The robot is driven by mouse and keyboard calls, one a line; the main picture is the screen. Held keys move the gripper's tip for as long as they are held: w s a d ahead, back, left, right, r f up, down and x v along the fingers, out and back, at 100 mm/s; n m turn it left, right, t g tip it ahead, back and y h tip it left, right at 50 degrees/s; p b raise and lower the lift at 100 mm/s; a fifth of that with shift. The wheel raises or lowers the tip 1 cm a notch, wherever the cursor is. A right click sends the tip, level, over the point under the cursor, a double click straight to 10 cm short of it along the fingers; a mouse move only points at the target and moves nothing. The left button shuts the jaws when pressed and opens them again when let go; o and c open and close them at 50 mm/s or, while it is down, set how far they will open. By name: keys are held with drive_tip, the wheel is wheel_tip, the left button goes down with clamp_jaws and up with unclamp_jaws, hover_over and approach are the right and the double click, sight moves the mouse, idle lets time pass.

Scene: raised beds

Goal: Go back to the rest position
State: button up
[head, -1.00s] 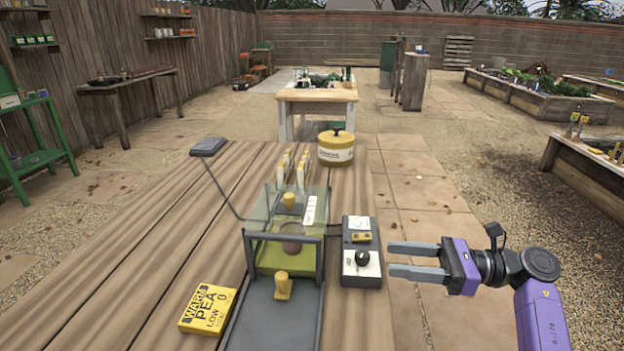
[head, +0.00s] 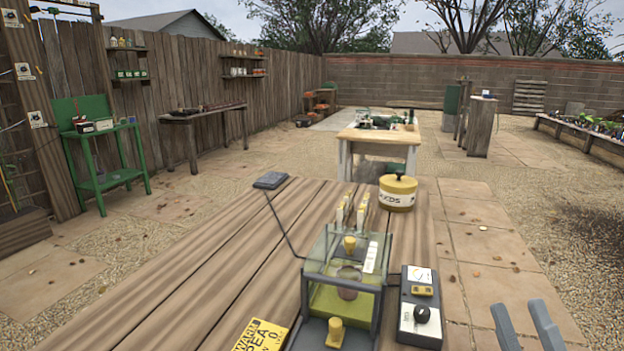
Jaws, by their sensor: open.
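My gripper (head: 526,325) is at the lower right of the head view, beyond the right edge of the wooden table (head: 215,265). Only its two grey fingers show; they are apart, with nothing between them. The rest of the gripper and my arm are out of the picture. To the left of the fingers, a grey control box (head: 420,308) with a dial and a black knob stands on the table. The fingers are apart from it.
A clear-walled case (head: 345,270) with yellow knobs stands left of the control box. A yellow card (head: 262,336) lies at the front. A yellow seed tin (head: 397,193) and a dark pad (head: 270,180) sit farther back.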

drive_tip(key=s+a+f+m+g+h, duration=0.2)
drive_tip(key=s+a+f+m+g, duration=0.15)
drive_tip(key=s+f+m, duration=0.55)
drive_tip(key=s+a+f+m+g+h, duration=0.3)
drive_tip(key=s+m+g, duration=0.1)
drive_tip(key=s, duration=0.9)
drive_tip(key=s+a+f+m+g+h, duration=0.3)
drive_tip(key=s+f+m, duration=0.35)
drive_tip(key=s, duration=0.55)
wheel_tip(320, 180, up, 15)
drive_tip(key=w+p, duration=0.1)
drive_tip(key=p, duration=1.3)
drive_tip(key=shift+r+g+y+p, duration=0.15)
drive_tip(key=shift+g+y+p, duration=0.15)
drive_tip(key=shift+g+p, duration=0.1)
